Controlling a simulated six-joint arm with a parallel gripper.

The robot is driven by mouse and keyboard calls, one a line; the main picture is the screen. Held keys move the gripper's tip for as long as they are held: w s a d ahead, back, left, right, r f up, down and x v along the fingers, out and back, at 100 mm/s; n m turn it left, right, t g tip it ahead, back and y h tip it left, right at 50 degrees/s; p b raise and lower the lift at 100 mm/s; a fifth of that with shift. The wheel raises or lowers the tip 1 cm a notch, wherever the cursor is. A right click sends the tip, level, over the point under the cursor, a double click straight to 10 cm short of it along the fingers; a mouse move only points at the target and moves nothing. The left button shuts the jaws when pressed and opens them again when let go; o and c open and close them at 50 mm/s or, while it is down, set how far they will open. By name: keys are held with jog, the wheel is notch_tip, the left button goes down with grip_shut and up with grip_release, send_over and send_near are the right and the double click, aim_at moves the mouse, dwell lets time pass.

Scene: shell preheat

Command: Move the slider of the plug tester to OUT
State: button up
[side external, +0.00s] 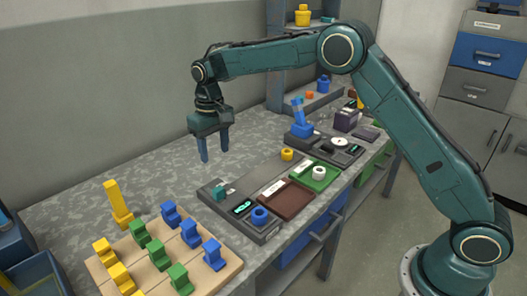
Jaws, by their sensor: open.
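Beside the block is a small lit green display (242,207), and a blue ring-shaped piece (260,215) sits at the near end. The slider's markings are too small to read. My gripper (214,153) is open and empty, pointing down, above the bench and apart from the device.
A wooden board (232,273) holds blue, green and yellow pieces; a yellow upright piece (117,202) stands behind it. A brown tray (287,200) and green tray (319,178) adjoin the device. Another unit with a blue lever (300,120) stands farther back.

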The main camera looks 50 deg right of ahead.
aim_at(218, 189)
jog(key=shift+w+a+f, duration=0.1)
jog(key=shift+w+f, duration=0.05)
jog(key=shift+f, duration=0.2)
jog(key=shift+f, duration=0.15)
notch_tip(218, 189, down, 14)
jog(key=shift+r, duration=0.25)
dwell(0.4)
grip_shut()
